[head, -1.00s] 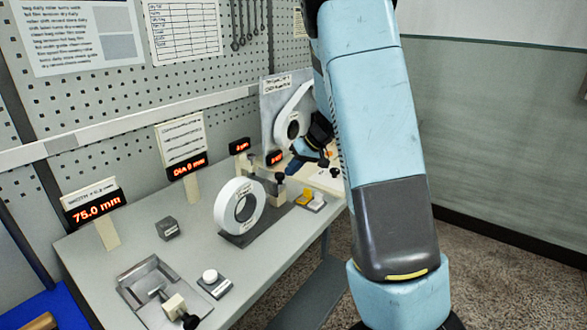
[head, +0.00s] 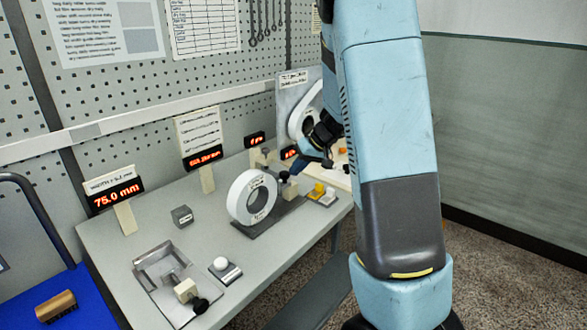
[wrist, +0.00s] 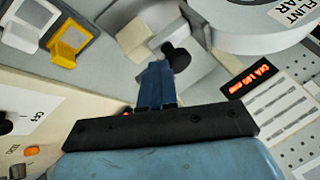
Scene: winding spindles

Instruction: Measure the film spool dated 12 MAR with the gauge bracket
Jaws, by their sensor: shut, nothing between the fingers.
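A white film spool (head: 237,198) stands upright on a dark cradle (head: 292,209) in the middle of the bench. In the wrist view a white spool (wrist: 225,40) at the top right has a label with "FLINT" and "MAR"; its day is not visible. A small block with a black knob (head: 283,176) is at the spool's right side. My gripper (head: 303,168) is shut and empty, close by that knob. In the wrist view its blue fingers (wrist: 156,72) end near the black knob (wrist: 178,56); I cannot tell whether they touch.
Another white spool (head: 299,119) is behind my gripper, partly hidden. A grey bracket fixture (head: 150,262) lies at the bench's front left below a red "75.0 mm" readout (head: 118,194). A "DIA" readout (wrist: 250,81) seems to show 180 mm. Yellow and white pieces (head: 318,190) are right of the cradle.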

